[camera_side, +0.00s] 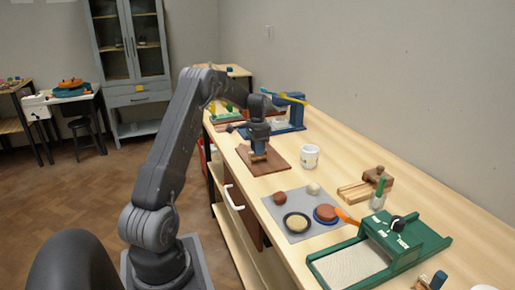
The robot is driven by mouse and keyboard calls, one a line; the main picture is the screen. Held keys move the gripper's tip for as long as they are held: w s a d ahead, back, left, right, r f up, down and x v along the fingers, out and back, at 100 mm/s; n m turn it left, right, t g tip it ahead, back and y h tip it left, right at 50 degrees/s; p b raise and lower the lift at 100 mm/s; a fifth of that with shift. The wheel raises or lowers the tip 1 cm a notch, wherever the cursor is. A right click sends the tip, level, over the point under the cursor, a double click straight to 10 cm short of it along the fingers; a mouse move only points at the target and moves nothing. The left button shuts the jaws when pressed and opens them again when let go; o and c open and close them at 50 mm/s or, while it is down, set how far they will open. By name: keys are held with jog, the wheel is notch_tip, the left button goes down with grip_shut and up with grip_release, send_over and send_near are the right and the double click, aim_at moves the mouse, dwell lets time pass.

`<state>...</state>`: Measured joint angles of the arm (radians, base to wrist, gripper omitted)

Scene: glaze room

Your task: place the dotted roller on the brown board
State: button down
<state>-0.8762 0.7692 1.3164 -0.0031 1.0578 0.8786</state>
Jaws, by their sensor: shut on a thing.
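The brown board (277,164) lies flat on the long wooden worktop, left of the white mug. My gripper (258,151) points down over the middle of the board. It is shut on a small tan piece, which I take to be the dotted roller (258,158). The piece is at or just above the board's surface; I cannot tell whether it touches. Its dots are too small to make out, and the fingers hide part of it.
A white mug (310,156) stands just right of the board. A grey mat (299,235) with clay balls and round dishes lies nearer. A green slab frame (380,250) and a wooden block tool (366,186) are to the right. A blue device (291,112) stands behind the board.

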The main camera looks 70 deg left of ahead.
jog(key=shift+f, duration=0.2)
jog(key=shift+d+f, duration=0.1)
jog(key=shift+f, duration=0.45)
jog(key=c, duration=1.4)
grip_release()
jog(key=o, duration=0.4)
jog(key=shift+r, duration=0.1)
